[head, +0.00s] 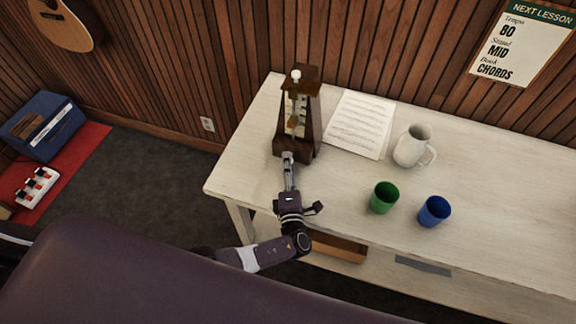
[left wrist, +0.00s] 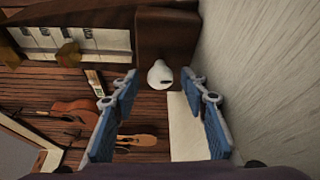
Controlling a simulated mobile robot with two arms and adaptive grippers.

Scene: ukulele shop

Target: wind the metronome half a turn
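The dark wooden metronome (head: 311,130) stands upright near the left end of the pale table, with a pale scale on its front and a white knob at its top. My left gripper (head: 288,158) is at its lower front. In the left wrist view, a small white winding knob (left wrist: 160,75) sticks out of the brown wooden case (left wrist: 165,25). My left gripper (left wrist: 160,88) is open there, one blue-padded finger on each side of the knob, with visible gaps. In the head view the gripper hides this knob. My right gripper is in neither view.
On the pale table (head: 480,175), sheet music (head: 359,124) lies right of the metronome. A white pitcher (head: 411,148), a green cup (head: 384,197) and a blue cup (head: 434,212) stand further right. An open drawer (head: 338,247) is below the front edge. The wall is behind.

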